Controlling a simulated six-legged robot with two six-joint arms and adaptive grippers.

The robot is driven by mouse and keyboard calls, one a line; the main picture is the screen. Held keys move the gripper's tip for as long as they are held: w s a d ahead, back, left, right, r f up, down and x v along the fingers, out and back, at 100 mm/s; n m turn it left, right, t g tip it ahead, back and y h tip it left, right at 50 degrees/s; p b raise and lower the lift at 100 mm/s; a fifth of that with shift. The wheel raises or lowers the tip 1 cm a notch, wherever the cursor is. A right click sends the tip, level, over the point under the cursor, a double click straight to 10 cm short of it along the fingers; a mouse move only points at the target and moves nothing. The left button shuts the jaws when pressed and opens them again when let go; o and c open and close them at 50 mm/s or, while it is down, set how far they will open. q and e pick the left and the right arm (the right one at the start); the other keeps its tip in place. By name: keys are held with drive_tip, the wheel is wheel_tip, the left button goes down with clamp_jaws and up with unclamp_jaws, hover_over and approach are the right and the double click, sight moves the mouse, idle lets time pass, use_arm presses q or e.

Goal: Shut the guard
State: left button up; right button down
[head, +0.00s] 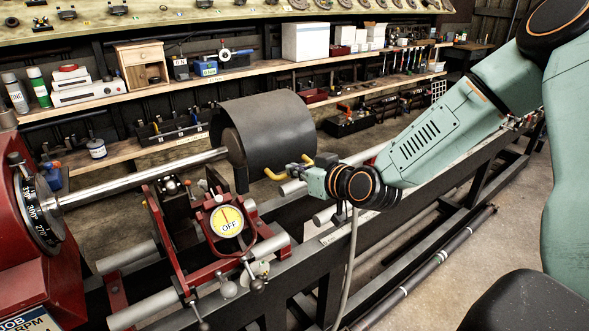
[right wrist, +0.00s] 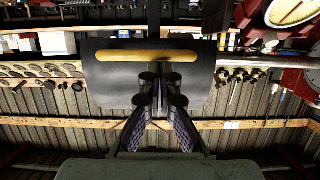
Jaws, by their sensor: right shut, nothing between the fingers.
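The guard (head: 268,125) is a dark grey curved shell around the far end of the shiny shaft (head: 140,178) in the head view. Its opening and lower edge face my side. A yellow handle (head: 274,175) sticks out low on its near side. In the right wrist view the guard is a flat-looking dark panel (right wrist: 108,85) with the yellow handle (right wrist: 152,56) across its top part. My right gripper (head: 294,171) is at the handle, its fingers (right wrist: 161,90) shut and empty in front of the panel. Whether they touch the handle I cannot tell. My left gripper is out of view.
The red headstock (head: 40,235) stands at the far left. Dark lathe rails (head: 400,215) run below my arm. Shelves with tools and boxes (head: 305,41) line the back.

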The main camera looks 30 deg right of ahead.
drive_tip(key=shift+s+a+f+b, duration=0.1)
drive_tip(key=shift+s+f+b, duration=0.05)
drive_tip(key=shift+f+b, duration=0.35)
drive_tip(key=shift+s+a+f+b, duration=0.15)
drive_tip(key=shift+f+b, duration=0.2)
drive_tip(key=shift+f, duration=0.25)
drive_tip(key=shift+w, duration=0.1)
